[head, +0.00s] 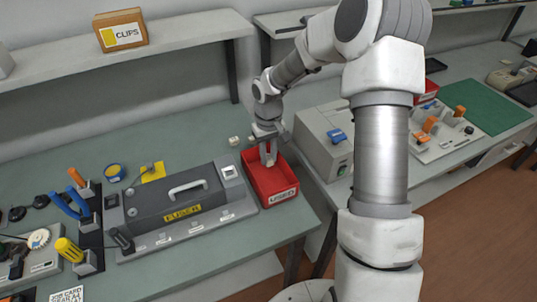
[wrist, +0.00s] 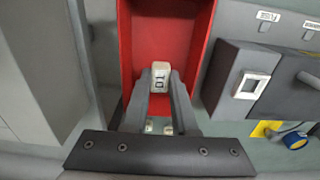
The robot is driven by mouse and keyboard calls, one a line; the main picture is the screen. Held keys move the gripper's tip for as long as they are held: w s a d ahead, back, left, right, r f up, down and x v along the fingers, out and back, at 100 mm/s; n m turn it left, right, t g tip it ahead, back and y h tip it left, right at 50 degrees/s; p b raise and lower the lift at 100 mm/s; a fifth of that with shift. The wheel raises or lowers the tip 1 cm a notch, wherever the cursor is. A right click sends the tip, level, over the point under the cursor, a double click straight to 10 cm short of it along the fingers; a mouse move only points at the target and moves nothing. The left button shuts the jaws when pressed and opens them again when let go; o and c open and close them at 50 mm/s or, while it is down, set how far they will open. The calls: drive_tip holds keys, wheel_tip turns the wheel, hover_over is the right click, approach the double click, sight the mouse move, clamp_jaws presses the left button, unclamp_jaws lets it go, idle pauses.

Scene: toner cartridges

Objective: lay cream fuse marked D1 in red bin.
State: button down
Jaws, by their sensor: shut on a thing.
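The cream fuse (wrist: 160,75) is held between the fingertips of my gripper (wrist: 161,90). A dark mark shows on its face, too small to read for certain. My gripper is shut on it, over the red bin (wrist: 125,40). In the head view the red bin (head: 283,200), labelled USED, stands at the right end of the bench, and my gripper (head: 268,160) points down at its back part. I cannot tell whether the fuse touches the bin floor.
The grey FUSER unit (head: 150,208) with its handle stands just left of the bin. A light grey machine (head: 325,135) stands to the right. Small cream pieces (head: 234,141) lie on the bench behind the bin. A shelf with a CLIPS box (head: 121,31) runs above.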

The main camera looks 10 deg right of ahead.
drive_tip(key=c, duration=0.6)
unclamp_jaws()
wheel_tip(320, 180, up, 16)
drive_tip(key=s+r+t+h, duration=0.1)
drive_tip(key=s+r, duration=0.5)
drive_tip(key=r, duration=0.1)
drive_tip(key=s+r+t, duration=0.1)
drive_tip(key=s, duration=0.5)
drive_tip(key=s+r+m+t, duration=0.1)
drive_tip(key=s+t, duration=0.1)
drive_tip(key=s, duration=0.5)
drive_tip(key=s+r+m+t+y, duration=0.1)
drive_tip(key=s, duration=0.6)
drive_tip(key=shift+s+t+p, duration=0.2)
drive_tip(key=shift+t+p, duration=0.1)
